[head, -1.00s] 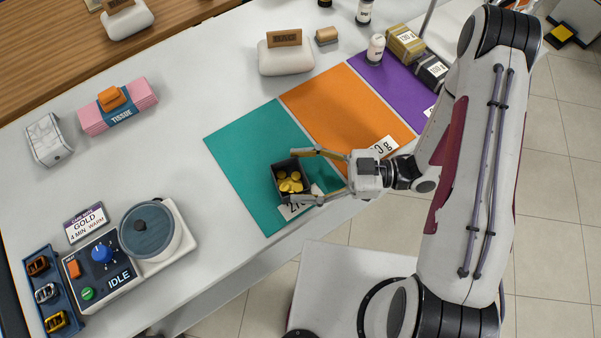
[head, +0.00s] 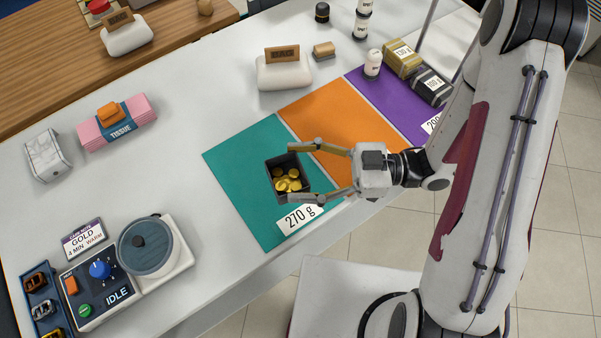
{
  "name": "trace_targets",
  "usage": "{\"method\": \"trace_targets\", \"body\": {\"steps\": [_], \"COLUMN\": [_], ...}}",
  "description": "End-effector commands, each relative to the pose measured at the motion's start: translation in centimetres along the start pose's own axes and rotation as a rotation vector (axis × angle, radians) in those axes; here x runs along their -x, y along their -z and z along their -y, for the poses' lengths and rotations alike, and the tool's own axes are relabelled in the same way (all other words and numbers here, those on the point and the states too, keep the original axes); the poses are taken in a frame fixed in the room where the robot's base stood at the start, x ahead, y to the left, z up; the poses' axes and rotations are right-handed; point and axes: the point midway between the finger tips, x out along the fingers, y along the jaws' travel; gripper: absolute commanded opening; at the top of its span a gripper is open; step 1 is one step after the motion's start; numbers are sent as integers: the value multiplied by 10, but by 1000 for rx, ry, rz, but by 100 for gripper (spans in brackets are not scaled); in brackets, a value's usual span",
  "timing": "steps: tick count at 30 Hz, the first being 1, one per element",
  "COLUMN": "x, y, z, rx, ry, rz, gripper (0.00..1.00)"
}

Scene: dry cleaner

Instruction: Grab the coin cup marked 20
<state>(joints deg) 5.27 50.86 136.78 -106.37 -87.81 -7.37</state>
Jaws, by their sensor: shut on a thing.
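A dark square cup (head: 274,168) with several gold coins in it is over the teal mat (head: 235,160), near its edge with the orange mat. No number can be read on the cup in this view. My gripper (head: 289,172) comes from the right with its two fingers on opposite sides of the cup, shut on it. The cup is upright or slightly tilted; its open top faces the camera. It seems held above the mat, but its underside is hidden.
A "270 g" card (head: 302,218) lies at the teal mat's front edge. The orange mat (head: 345,115) is empty; the purple mat (head: 385,92) has a white bottle (head: 373,65) and boxes (head: 403,58) at its back. A control panel with a lidded pot (head: 146,245) stands front left.

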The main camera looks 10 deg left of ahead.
Motion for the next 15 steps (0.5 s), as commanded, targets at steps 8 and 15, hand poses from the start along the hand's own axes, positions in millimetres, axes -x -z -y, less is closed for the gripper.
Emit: {"method": "trace_targets", "body": {"steps": [8, 15], "x": [0, 0], "y": [8, 8], "z": [0, 0], "rx": [0, -1], "ry": [0, 0], "rz": [-1, -1], "gripper": [43, 43]}}
